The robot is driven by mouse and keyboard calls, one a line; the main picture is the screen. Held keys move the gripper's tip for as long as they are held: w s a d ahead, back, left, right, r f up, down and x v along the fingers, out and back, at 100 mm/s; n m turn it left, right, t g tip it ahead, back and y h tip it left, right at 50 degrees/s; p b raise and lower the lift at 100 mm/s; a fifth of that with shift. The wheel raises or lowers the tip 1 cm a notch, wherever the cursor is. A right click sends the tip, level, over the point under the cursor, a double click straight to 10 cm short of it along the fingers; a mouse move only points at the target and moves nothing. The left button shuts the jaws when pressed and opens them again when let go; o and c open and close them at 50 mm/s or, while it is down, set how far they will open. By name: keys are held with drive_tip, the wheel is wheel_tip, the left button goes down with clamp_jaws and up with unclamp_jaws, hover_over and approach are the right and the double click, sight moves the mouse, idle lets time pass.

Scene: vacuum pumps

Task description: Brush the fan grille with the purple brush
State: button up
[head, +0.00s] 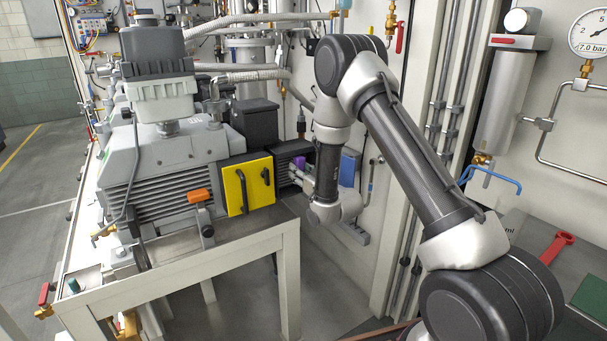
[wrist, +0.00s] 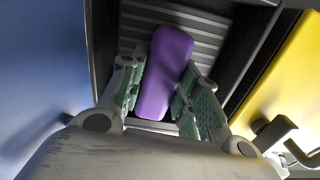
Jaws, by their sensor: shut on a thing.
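My gripper (wrist: 163,88) is shut on the purple brush (wrist: 165,70), with a green-padded finger on each side of it. In the wrist view the brush lies in front of a dark-framed recess with grey slats (wrist: 205,22), which looks like the fan grille. The bristles are hidden, so I cannot tell whether they touch the slats. In the head view a bit of the purple brush (head: 299,162) shows beside the dark ribbed motor housing (head: 288,148), with my gripper (head: 301,174) partly hidden behind my wrist.
A yellow guard panel (head: 248,185) with black handles stands just left of the gripper; it is at right in the wrist view (wrist: 298,60). A blue box (head: 350,166) is on the other side. The large grey pump (head: 150,170) stands on a bench. A red wrench (head: 556,249) lies at right.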

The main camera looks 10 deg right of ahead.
drive_tip(key=shift+s+a, duration=0.15)
drive_tip(key=shift+a, duration=0.45)
drive_tip(key=shift+s+a, duration=0.15)
drive_tip(key=shift+a, duration=0.4)
drive_tip(key=shift+s+d+f, duration=0.1)
drive_tip(key=shift+f, duration=1.45)
drive_tip(key=shift+w+d, duration=0.3)
drive_tip(key=shift+d, duration=0.5)
drive_tip(key=shift+w+d, duration=0.3)
drive_tip(key=shift+d, duration=0.5)
drive_tip(key=shift+c, duration=0.2)
drive_tip(key=shift+r, duration=1.5)
drive_tip(key=shift+o, duration=0.2)
drive_tip(key=shift+s+a, duration=0.25)
drive_tip(key=shift+a, duration=0.6)
drive_tip(key=shift+s+a, duration=0.2)
drive_tip(key=shift+a, duration=0.6)
drive_tip(key=shift+v, duration=3)
drive_tip(key=shift+c, duration=0.2)
drive_tip(key=shift+s, duration=0.1)
